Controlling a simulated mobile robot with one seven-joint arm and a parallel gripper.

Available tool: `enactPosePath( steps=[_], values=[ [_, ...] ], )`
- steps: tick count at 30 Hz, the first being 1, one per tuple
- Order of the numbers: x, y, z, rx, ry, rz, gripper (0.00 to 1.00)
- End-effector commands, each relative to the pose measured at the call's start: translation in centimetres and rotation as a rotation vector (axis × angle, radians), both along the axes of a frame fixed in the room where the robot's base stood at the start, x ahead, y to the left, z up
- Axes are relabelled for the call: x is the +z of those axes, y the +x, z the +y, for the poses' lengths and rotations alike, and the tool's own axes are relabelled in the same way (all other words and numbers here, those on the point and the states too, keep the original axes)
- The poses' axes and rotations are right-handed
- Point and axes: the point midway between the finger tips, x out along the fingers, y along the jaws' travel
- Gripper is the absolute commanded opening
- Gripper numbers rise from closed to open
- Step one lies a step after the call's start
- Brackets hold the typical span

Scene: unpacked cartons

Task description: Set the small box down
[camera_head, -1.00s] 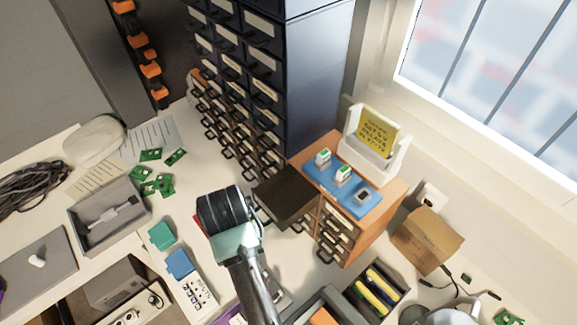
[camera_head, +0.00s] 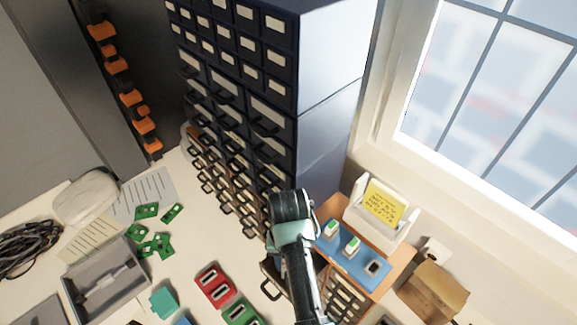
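My arm reaches up from the bottom middle, and its dark rounded wrist end covers what lies beyond it. The fingers of my gripper do not show, and I cannot see whether anything is held. A small brown cardboard box (camera_head: 433,292) stands on the worktop at the lower right, apart from my arm. I cannot tell whether this is the box the task names.
A small wooden drawer cabinet (camera_head: 393,273) carries a blue mat (camera_head: 350,268) and a white holder (camera_head: 408,228). Its pulled-out drawer (camera_head: 270,274) is partly behind my arm. A tall dark drawer cabinet (camera_head: 330,110) stands behind. Red (camera_head: 214,286) and green (camera_head: 240,313) parts lie left.

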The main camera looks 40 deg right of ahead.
Motion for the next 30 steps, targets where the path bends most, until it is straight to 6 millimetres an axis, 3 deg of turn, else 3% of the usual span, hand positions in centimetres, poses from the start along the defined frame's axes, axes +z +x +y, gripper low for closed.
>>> enactPosePath(
  steps=[6,17,18,22,23,30],
  values=[
    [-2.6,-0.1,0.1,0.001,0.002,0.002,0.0],
    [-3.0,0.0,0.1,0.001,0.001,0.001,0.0],
    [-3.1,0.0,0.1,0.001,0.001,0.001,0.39],
    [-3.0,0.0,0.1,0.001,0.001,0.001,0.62],
    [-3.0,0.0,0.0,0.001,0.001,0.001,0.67],
    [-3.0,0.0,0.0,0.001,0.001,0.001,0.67]
  ],
)
